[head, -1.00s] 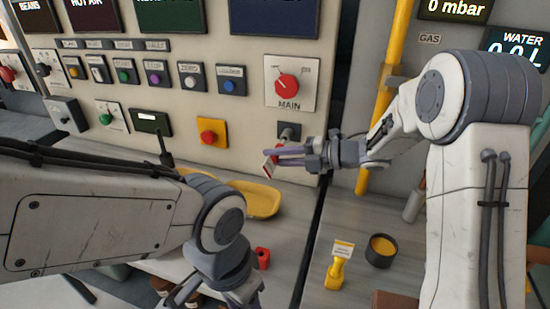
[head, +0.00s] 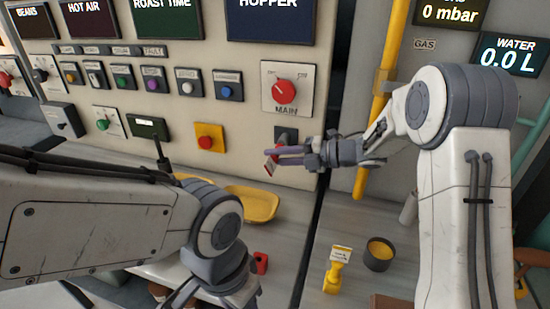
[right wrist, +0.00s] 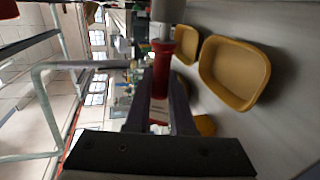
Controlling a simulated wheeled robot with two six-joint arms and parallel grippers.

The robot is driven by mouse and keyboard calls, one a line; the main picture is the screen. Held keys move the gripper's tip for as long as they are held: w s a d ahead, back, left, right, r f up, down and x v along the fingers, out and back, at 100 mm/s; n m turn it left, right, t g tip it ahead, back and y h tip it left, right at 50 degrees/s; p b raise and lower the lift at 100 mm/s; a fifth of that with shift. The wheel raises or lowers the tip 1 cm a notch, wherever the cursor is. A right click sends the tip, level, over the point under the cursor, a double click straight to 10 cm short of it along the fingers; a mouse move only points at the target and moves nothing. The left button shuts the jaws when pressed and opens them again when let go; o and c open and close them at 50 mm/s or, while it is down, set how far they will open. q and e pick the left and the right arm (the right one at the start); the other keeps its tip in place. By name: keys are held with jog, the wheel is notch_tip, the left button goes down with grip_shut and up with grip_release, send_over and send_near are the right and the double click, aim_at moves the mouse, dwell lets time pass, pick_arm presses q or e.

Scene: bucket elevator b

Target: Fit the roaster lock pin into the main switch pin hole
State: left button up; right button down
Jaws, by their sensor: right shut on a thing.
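The red roaster lock pin (head: 270,167), with a white tag, is in my right gripper (head: 280,155), which is shut on it in front of the panel. In the right wrist view the red pin (right wrist: 161,75) lies between the fingers, and a grey cylinder (right wrist: 168,10) shows at its far end. The main switch (head: 286,92) is a red knob on a white plate. A dark grey fitting (head: 287,134) sits below it, close above the pin. I cannot make out the hole or whether the pin touches it. My left gripper is mostly cut off at the bottom edge.
A yellow tray (head: 252,204) lies on the counter below the panel. A yellow tagged piece (head: 337,272), a dark cup (head: 379,254) and a small red block (head: 260,262) stand nearer. A yellow pipe (head: 390,75) runs upright behind my right arm.

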jog(key=shift+w+d, duration=0.25)
jog(key=shift+w, duration=0.45)
jog(key=c, duration=0.7)
grip_release()
jog(key=b+v, duration=0.1)
jog(key=v, duration=0.6)
jog(key=shift+d, duration=0.25)
